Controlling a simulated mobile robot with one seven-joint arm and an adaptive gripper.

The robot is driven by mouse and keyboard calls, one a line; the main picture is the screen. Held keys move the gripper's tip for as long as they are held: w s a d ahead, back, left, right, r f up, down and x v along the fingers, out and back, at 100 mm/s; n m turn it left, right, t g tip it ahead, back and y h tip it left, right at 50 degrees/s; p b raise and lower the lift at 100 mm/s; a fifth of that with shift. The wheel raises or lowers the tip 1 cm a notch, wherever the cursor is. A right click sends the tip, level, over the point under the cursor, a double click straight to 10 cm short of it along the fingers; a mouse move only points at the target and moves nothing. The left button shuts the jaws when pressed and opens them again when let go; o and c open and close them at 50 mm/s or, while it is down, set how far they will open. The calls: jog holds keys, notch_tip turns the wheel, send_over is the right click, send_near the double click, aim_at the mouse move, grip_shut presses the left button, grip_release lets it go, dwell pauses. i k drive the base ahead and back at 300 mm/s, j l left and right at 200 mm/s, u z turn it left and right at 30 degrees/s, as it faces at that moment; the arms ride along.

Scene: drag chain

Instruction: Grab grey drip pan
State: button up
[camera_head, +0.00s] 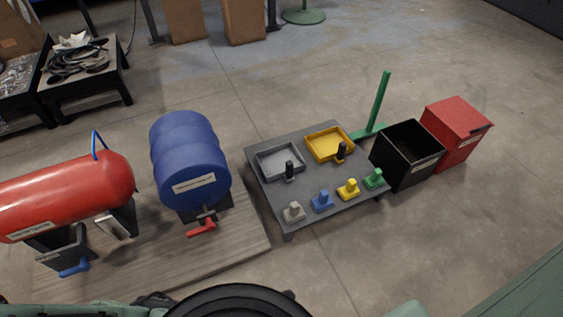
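The grey drip pan (272,161) is a shallow, square, open tray. It lies flat on the left rear part of a low dark grey table (310,178). A black upright handle (289,169) stands at its front right edge. A similar yellow pan (327,144) with its own black handle (341,151) lies to its right, a little apart. The grey pan looks empty. I cannot see my gripper; only dark and green parts, apparently of my own body, show at the bottom edge.
A blue drum (189,150) with a red-handled valve (202,228) stands left of the table, beside a red tank (65,195). Small grey, blue, yellow and green blocks line the table's front. A green post (380,100), black bin (405,155) and red bin (458,125) stand right.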

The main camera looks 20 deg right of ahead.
aim_at(284, 160)
jog(key=i+l+z, duration=0.1)
jog(key=l, duration=0.4)
jog(key=i+l+z, duration=0.1)
jog(key=i+l, duration=0.2)
jog(key=l, duration=0.2)
jog(key=i+l+z, duration=0.1)
jog(key=i+l, duration=0.15)
jog(key=l, duration=0.2)
jog(key=i+l+z, duration=0.1)
jog(key=i+l, duration=0.15)
jog(key=l, duration=0.2)
jog(key=i+l+z, duration=0.1)
jog(key=i+l, duration=0.15)
jog(key=l, duration=0.2)
jog(key=i+l+z, duration=0.1)
jog(key=i+l, duration=0.2)
jog(key=l, duration=0.1)
